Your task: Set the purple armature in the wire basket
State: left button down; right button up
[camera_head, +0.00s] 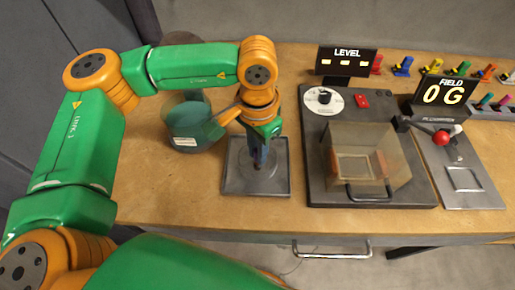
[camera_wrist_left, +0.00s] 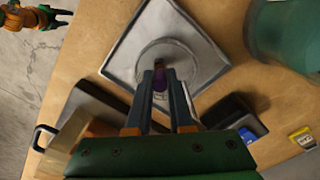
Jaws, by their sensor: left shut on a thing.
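My left gripper (camera_head: 260,158) points down over a square grey tray (camera_head: 229,186) with a raised round part in its middle. In the left wrist view its fingers (camera_wrist_left: 161,80) are shut on the purple armature (camera_wrist_left: 160,75), a small dark purple piece mostly hidden between them. In that view the tip is over the round part of the tray (camera_wrist_left: 118,66); I cannot tell if it touches. I cannot make out a wire basket. My right gripper (camera_wrist_left: 60,17) shows small at the top left of the wrist view, over the floor, its two dark fingers apart.
A teal round container (camera_head: 186,140) stands behind my left arm. To the right are a dark machine with a clear box (camera_head: 375,160), a LEVEL display (camera_head: 346,61) and a FIELD display (camera_head: 444,92). Several coloured pieces line the back right. Bare wood lies left of the tray.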

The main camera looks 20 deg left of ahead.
pick_arm(q)
jog(key=c, duration=0.7)
grip_release()
